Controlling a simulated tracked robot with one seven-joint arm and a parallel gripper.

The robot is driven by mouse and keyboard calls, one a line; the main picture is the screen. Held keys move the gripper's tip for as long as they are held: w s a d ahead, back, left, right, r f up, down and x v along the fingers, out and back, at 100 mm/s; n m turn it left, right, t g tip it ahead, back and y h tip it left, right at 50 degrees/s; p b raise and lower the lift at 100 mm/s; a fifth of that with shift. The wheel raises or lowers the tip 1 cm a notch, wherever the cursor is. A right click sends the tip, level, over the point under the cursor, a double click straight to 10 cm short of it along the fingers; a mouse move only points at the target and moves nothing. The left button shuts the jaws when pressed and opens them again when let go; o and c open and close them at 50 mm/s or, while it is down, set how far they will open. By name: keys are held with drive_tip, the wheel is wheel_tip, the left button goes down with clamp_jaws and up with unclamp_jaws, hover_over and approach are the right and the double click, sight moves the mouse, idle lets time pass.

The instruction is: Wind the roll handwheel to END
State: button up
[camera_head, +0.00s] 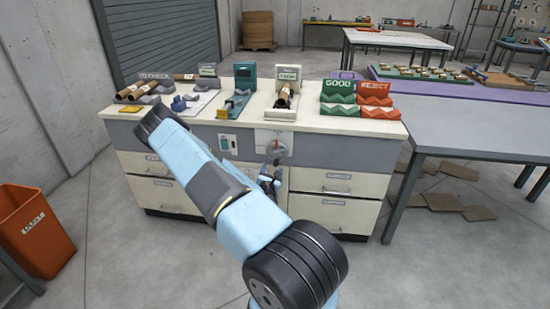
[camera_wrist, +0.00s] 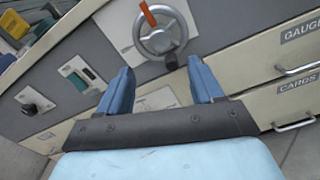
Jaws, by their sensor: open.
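The roll handwheel (camera_wrist: 160,36) is a grey metal spoked wheel on a pale plate on the cabinet front. An orange marker or handle (camera_wrist: 147,14) sits at its upper left rim, and a dark knob (camera_wrist: 171,62) at its lower right. The wheel also shows small in the head view (camera_head: 276,149). My gripper (camera_wrist: 166,84) is open, its two blue fingers pointing toward the cabinet front just below the wheel. The wheel lies beyond the fingertips, and nothing is between the fingers. In the head view my arm hides part of the cabinet front. An END mark is not readable.
A green-grey switch panel (camera_wrist: 82,74) and a black knob (camera_wrist: 30,109) are left of the wheel. Drawers with bar handles (camera_wrist: 299,68) are at the right. The green GOOD (camera_head: 339,97) and red REJECT (camera_head: 375,93) racks stand on the bench top. An orange bin (camera_head: 33,229) is at left.

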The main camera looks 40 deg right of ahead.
sight(276, 155)
drive_tip(key=x, duration=1.1)
drive_tip(key=shift+w+d, duration=0.2)
drive_tip(key=shift+d, duration=0.15)
drive_tip(key=shift+c, duration=0.3)
drive_tip(key=c, duration=0.9)
drive_tip(key=shift+a, duration=0.3)
drive_tip(key=shift+c, duration=0.5)
drive_tip(key=shift+d, duration=0.25)
